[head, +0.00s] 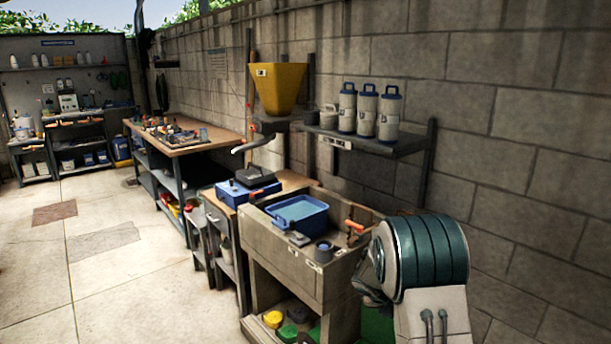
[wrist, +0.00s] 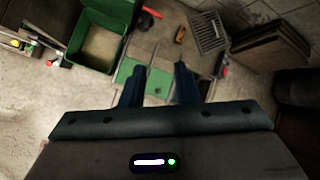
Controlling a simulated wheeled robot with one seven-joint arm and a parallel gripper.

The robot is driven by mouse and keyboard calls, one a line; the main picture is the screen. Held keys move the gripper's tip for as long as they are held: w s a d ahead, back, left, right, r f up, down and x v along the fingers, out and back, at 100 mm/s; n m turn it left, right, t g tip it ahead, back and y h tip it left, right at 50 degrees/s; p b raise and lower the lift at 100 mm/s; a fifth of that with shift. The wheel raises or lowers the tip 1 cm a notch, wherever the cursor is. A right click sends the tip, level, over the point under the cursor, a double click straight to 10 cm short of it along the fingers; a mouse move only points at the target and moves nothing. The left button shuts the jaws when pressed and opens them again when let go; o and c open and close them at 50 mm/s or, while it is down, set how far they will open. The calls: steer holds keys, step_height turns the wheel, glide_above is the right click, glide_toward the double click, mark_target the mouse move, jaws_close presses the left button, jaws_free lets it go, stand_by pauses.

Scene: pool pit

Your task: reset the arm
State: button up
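My gripper shows in the wrist view (wrist: 160,78). Its two dark fingers stand apart with a clear gap between them. Nothing is held in the gap; floor and a green patch (wrist: 158,82) show beyond it, well below the fingers. In the head view my arm stands at the lower right, with its teal ribbed joint beside the sink bench. The gripper's fingers cannot be made out in that view.
The sink bench (head: 283,252) with a blue tub (head: 298,212) stands close to my arm. A wall shelf (head: 385,146) holds white canisters. A yellow hopper (head: 278,88) hangs behind. An open green box (wrist: 101,35) and a grate (wrist: 208,32) lie below the gripper. Floor at left is clear.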

steer(key=s+a+r+m+g+y, duration=0.1)
steer(key=s+a+r+m+y, duration=0.15)
steer(key=s+r+m, duration=1.25)
steer(key=s+a+r+m+y+p, duration=0.1)
steer(key=s+a+m, duration=0.2)
steer(key=s+m, duration=0.5)
steer(key=s+a+r+m+y, duration=0.2)
steer(key=s+a+m, duration=0.2)
steer(key=s+m, duration=0.5)
steer(key=shift+s+p, duration=0.4)
steer(key=shift+s, duration=0.75)
steer(key=shift+m, duration=0.3)
